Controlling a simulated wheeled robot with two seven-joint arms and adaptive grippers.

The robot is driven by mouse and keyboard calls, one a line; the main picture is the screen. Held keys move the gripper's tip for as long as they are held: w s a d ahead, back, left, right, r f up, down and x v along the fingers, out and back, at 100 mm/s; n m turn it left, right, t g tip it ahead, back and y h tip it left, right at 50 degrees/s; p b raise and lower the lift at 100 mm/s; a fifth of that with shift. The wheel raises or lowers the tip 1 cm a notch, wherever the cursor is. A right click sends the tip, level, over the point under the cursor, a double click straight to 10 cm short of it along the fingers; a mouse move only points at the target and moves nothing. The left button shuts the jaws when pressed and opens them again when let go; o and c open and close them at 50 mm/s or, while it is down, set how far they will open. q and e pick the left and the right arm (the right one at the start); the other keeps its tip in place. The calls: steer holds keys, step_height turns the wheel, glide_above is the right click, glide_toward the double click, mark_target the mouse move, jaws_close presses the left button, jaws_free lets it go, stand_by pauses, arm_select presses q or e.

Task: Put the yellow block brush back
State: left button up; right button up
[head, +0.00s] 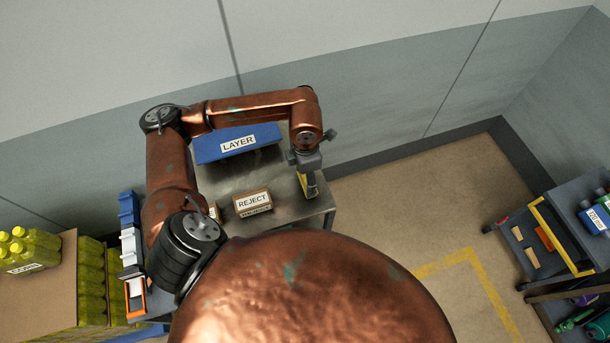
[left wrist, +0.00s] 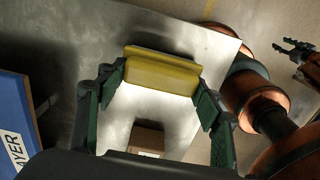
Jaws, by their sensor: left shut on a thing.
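My left gripper (head: 308,182) is over the right end of the metal table in the head view. It is shut on the yellow block brush (head: 312,191), only partly visible there. In the left wrist view the brush (left wrist: 162,72) lies crosswise between the two green-sided fingers (left wrist: 160,85), with its long yellow face showing. I cannot tell whether the brush touches the table. My right gripper (left wrist: 292,48) shows small and dark at the right of the left wrist view, away from the brush, and its jaws are unclear.
A blue LAYER bin (head: 237,142) stands at the table's back, and a cardboard REJECT box (head: 252,202) at its front. The metal table (head: 284,196) has bare room between them. Yellow bottles (head: 28,250) stand left. A grey cart (head: 575,215) stands right, beyond open floor.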

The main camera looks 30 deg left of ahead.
arm_select(q)
steer(key=shift+s+f, duration=0.1)
steer(key=shift+f, duration=0.1)
steer(key=o, duration=1.1)
steer(key=shift+o, duration=0.2)
